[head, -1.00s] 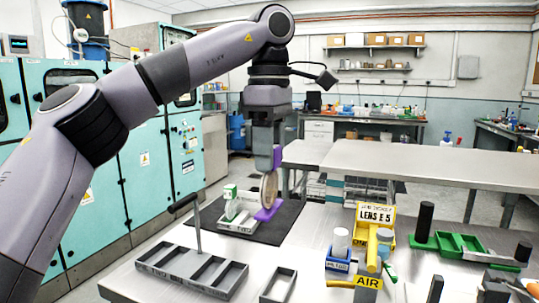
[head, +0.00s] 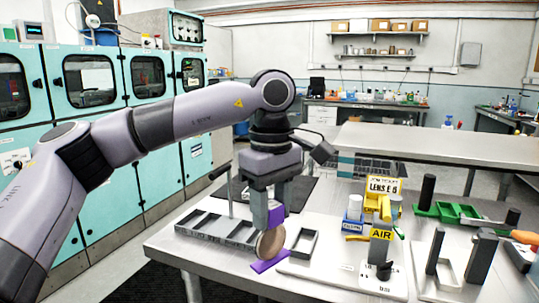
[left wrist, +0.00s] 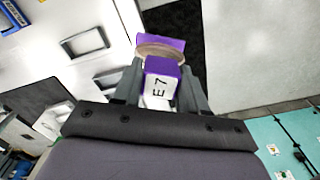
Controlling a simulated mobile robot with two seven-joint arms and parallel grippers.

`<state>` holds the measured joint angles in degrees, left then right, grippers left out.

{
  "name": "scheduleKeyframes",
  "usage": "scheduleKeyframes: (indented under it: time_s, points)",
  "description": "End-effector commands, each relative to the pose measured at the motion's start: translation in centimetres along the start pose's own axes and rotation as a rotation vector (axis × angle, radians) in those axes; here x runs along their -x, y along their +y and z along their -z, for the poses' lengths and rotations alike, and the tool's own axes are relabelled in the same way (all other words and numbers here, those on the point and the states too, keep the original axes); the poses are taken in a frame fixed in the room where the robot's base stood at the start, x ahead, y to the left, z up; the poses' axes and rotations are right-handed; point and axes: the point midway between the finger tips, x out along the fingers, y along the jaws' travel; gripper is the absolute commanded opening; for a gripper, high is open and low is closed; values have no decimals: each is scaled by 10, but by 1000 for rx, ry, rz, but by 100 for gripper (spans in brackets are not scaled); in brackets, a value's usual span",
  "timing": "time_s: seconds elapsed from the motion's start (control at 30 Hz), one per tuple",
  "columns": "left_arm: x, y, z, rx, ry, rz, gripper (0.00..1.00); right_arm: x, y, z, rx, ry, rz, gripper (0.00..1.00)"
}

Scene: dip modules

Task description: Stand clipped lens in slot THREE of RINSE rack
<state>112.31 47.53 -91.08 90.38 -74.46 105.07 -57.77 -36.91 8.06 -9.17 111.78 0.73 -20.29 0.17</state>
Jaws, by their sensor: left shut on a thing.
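My left gripper (head: 268,208) is shut on a purple clip, which holds a round brownish lens (head: 271,243) upright with a flat purple piece (head: 270,262) at its lower edge. The clip's white top reads "E7" in the left wrist view (left wrist: 160,88). The lens hangs over the table's front edge region, right of a long grey slotted rack (head: 215,226) with an upright handle. The rack's slots look empty; its lettering is too small to read, so I cannot tell whether it is the RINSE rack. My right gripper is not clearly visible.
A small empty grey frame (head: 315,243) lies just right of the lens. A dark mat lies behind the rack.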

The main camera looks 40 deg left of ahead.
Motion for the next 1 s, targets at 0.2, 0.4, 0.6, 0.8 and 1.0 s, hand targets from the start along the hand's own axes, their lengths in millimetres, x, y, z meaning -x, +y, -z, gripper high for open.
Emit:
scheduleKeyframes:
  time_s: [0.2, 0.4, 0.6, 0.8, 1.0]
  points:
    - [-106, -20, -23, -391, -5, 10, 0, 0, 0, 0, 0, 0, 0, 43]
    - [-196, -37, -44, -742, -7, 9, 0, 1, 0, -1, 0, -3, 0, 43]
    - [-273, -50, -61, -1041, -7, 7, 0, 1, 0, -2, -1, -5, 0, 43]
    - [-336, -60, -74, -1283, -5, 5, 0, 1, 0, -3, -1, -6, -1, 43]
    - [-352, -60, -84, -1373, -4, -8, 0, 1, 0, -3, -1, -7, -1, 43]
